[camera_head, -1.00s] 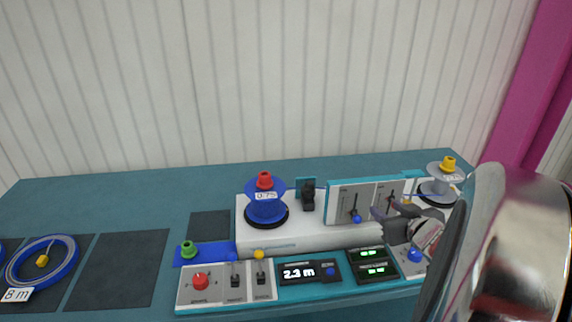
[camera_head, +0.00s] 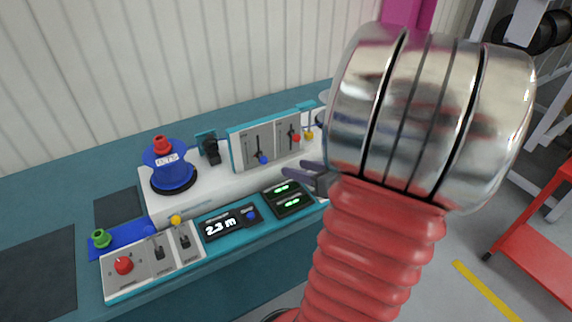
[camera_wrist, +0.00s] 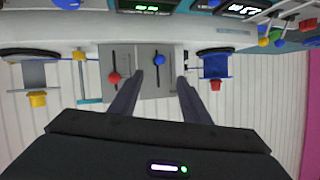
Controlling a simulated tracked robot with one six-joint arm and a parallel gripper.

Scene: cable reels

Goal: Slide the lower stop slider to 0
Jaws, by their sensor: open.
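The slider panel (camera_head: 247,160) is grey with two slots, standing upright on the white housing. One slider has a blue knob (camera_head: 263,159) and the other a red knob (camera_head: 296,139); I cannot read which is the lower stop. My gripper (camera_head: 292,174) is open and empty, in front of the panel at its lower right in the head view. In the wrist view the picture is upside down. There the gripper's fingers (camera_wrist: 157,82) point at the panel (camera_wrist: 142,88), with the blue knob (camera_wrist: 159,60) between the finger lines and the red knob (camera_wrist: 114,77) outside them.
A blue reel (camera_head: 168,168) stands left of the panel, beside a black clamp-like part (camera_head: 211,148). In front lie a 2.3 m display (camera_head: 221,226), green readouts (camera_head: 288,197) and a switch panel (camera_head: 140,268) with a red knob. My arm hides the right end of the bench.

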